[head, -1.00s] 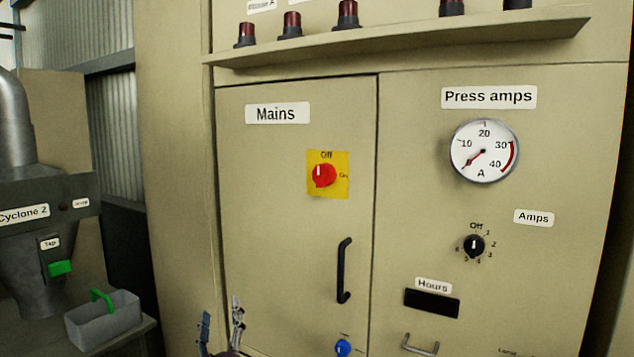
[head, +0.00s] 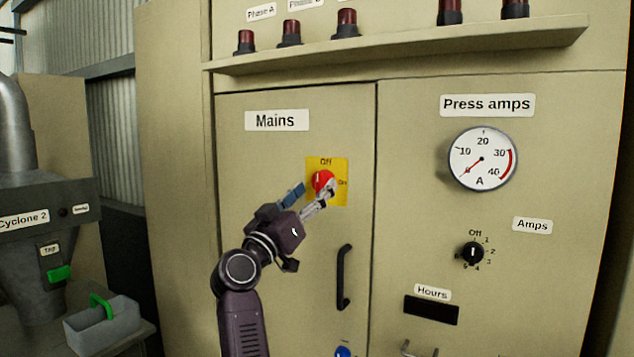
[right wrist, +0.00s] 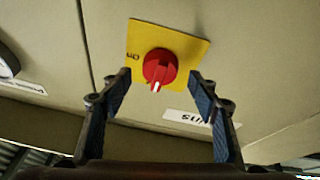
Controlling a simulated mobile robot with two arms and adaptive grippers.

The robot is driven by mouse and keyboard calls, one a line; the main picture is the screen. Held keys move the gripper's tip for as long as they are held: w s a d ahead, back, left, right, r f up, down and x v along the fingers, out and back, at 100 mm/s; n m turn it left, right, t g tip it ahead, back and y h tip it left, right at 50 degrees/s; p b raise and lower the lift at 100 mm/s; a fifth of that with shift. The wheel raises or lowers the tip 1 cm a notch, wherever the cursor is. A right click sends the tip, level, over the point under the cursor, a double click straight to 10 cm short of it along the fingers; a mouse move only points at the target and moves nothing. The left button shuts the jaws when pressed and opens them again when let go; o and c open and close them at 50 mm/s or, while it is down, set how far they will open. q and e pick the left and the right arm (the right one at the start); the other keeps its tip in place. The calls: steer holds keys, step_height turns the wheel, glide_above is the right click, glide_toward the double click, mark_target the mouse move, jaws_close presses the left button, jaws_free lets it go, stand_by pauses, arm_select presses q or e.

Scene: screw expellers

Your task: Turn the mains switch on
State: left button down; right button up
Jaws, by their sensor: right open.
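The mains switch is a red round knob (head: 321,181) on a yellow plate (head: 341,188), on the cabinet door under the "Mains" label (head: 277,120). Its white mark points up to "Off"; "On" is printed to the right. My right gripper (head: 312,193) is in front of the plate's lower left, one finger overlapping the knob's lower right in the head view. In the right wrist view the red knob (right wrist: 160,67) lies between and beyond the two open fingers (right wrist: 160,97), which hold nothing. I cannot tell whether a finger touches it. My left gripper is not in view.
A black door handle (head: 343,277) stands out below the switch. A shelf (head: 400,46) with red lamps juts out above. An ammeter (head: 482,158) and a black selector knob (head: 472,252) are on the right panel. A grey bin (head: 103,327) stands at lower left.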

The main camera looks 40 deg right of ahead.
steer(key=shift+x, duration=1.2)
steer(key=shift+a, duration=0.1)
jaws_close()
